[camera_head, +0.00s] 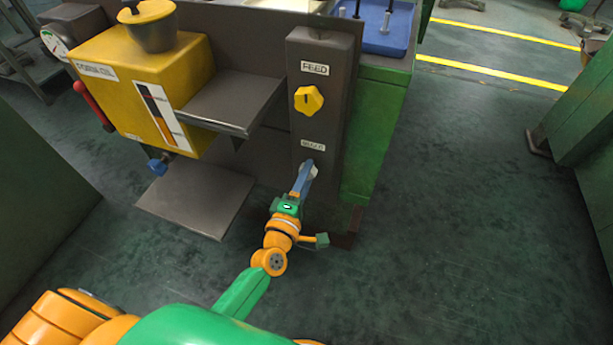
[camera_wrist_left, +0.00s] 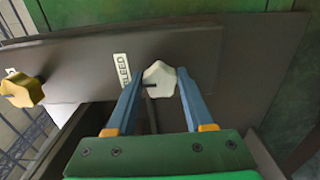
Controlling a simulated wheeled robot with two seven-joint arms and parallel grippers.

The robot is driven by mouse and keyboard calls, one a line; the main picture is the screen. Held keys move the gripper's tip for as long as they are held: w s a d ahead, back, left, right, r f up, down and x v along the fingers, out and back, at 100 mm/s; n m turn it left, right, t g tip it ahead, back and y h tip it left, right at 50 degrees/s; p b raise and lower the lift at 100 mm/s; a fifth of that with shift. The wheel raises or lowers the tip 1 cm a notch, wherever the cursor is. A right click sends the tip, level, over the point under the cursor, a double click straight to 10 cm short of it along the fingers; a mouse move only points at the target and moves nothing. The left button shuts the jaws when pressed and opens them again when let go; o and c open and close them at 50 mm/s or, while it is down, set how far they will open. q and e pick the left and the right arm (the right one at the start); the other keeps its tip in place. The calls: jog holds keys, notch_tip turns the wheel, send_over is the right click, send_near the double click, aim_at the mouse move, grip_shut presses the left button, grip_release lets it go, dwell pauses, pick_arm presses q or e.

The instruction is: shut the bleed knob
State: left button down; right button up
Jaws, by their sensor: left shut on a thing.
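The bleed knob (camera_wrist_left: 159,80) is a pale, lobed knob on the dark grey panel, beside a "BLEED" label (camera_wrist_left: 122,72). In the head view the bleed knob (camera_head: 314,170) shows only in part, low on the panel below the feed knob, behind my blue fingers. My left gripper (camera_head: 308,170) reaches up to it from below. In the left wrist view the two fingertips of my left gripper (camera_wrist_left: 161,73) lie on either side of the knob, shut on it. A dark mark shows on the knob's face. My right gripper is not in view.
The yellow feed knob (camera_head: 309,100) sits above on the same panel (camera_head: 322,60). Left of it are a grey shelf (camera_head: 232,103), a yellow tank (camera_head: 150,75) with a gauge strip, and a lower plate (camera_head: 195,197). The green floor (camera_head: 460,220) on the right is clear.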

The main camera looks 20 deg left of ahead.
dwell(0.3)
pick_arm(q)
jog(key=shift+c, duration=1.4)
grip_release()
jog(key=s, duration=0.7)
jog(key=shift+a, duration=0.1)
